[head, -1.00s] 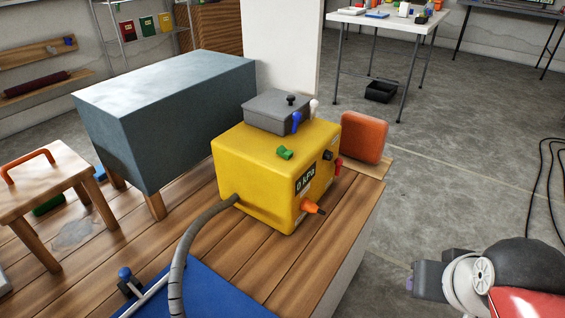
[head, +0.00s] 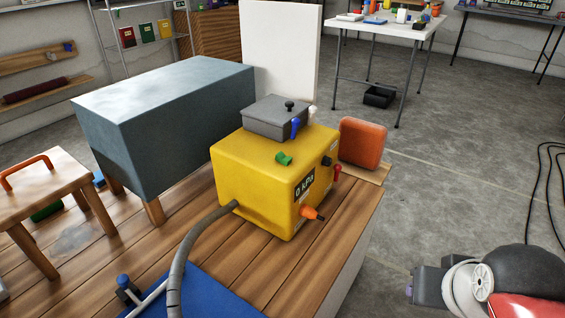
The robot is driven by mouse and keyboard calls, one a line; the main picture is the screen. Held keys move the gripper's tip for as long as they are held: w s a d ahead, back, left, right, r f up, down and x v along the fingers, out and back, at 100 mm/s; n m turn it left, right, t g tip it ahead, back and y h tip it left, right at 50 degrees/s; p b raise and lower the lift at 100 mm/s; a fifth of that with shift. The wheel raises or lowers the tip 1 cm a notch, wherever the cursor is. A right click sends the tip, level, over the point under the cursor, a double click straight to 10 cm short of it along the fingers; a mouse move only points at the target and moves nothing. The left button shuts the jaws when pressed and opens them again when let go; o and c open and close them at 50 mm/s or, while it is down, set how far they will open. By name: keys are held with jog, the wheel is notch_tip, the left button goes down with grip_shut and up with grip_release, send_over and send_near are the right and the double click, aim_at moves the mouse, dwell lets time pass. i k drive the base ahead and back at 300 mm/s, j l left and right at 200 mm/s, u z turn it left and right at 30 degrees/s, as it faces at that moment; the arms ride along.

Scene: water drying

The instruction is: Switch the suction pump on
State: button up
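The suction pump (head: 250,170) is a yellow box standing upright on a wooden bench in the head view. Its display (head: 304,186) reads 0 kPa. An orange knob (head: 311,213) sticks out below the display. A black knob (head: 327,161) and a red part (head: 337,172) sit further right on the same face. A green knob (head: 284,158) is on top, beside a grey box (head: 274,117) with a blue lever (head: 295,128). A grey hose (head: 187,244) leaves its lower left side. Parts of my arm show at lower right, apart from the pump. My gripper is not identifiable.
A large grey-blue block on legs (head: 165,125) stands left of the pump, and a wooden stool-like stand (head: 45,188) further left. An orange block (head: 363,142) stands behind the pump. A blue panel (head: 215,298) lies in front. Floor (head: 450,190) right of the bench is mostly clear.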

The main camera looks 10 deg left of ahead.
aim_at(281, 157)
jog(key=u, duration=0.6)
jog(key=i+l+u, duration=0.15)
jog(key=u, duration=0.25)
jog(key=i+l+u, duration=0.1)
jog(key=u, duration=0.35)
jog(key=l+u, duration=0.4)
jog(key=i+l+u, duration=0.1)
jog(key=u, duration=0.3)
jog(key=l, duration=0.35)
